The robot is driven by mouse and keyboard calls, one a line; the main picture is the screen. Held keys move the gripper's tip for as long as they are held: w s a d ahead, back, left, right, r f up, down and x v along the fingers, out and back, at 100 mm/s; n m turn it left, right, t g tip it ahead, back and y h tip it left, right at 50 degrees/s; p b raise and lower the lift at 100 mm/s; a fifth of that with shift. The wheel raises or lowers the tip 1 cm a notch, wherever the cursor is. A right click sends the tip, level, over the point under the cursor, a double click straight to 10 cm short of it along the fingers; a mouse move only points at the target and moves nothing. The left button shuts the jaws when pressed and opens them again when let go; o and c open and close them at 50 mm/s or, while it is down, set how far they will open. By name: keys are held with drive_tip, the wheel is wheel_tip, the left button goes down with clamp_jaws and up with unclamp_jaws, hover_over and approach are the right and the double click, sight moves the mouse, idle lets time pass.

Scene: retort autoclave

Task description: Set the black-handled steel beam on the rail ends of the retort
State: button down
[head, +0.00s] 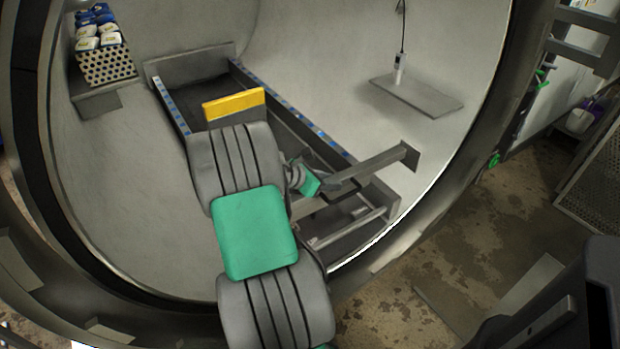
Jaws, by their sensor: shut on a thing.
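The steel beam (370,171) is a grey bar with a square end plate at its right end, held slanting up to the right in the head view. My gripper (325,188) is shut on it near the beam's left part; the fingers and the black handle are hard to make out. The retort (390,50) is a large, light-grey round chamber. Two rails with blue marks run along its floor, the right one (290,108) and the left one (172,106). The beam appears over the near end of the right rail; contact cannot be told. My arm hides the left rail's near end.
A yellow block (235,104) lies across between the rails, beyond my arm. A perforated basket (108,68) with several packs stands on a left ledge. A grey shelf (415,97) with a small white device (398,68) is on the right wall. The retort's rim (445,185) curves close by.

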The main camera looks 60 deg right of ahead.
sight(328, 195)
drive_tip(key=shift+f+b, duration=2.95)
drive_tip(key=shift+b, duration=1.55)
wheel_tip(328, 195, down, 7)
drive_tip(key=shift+f, duration=0.55)
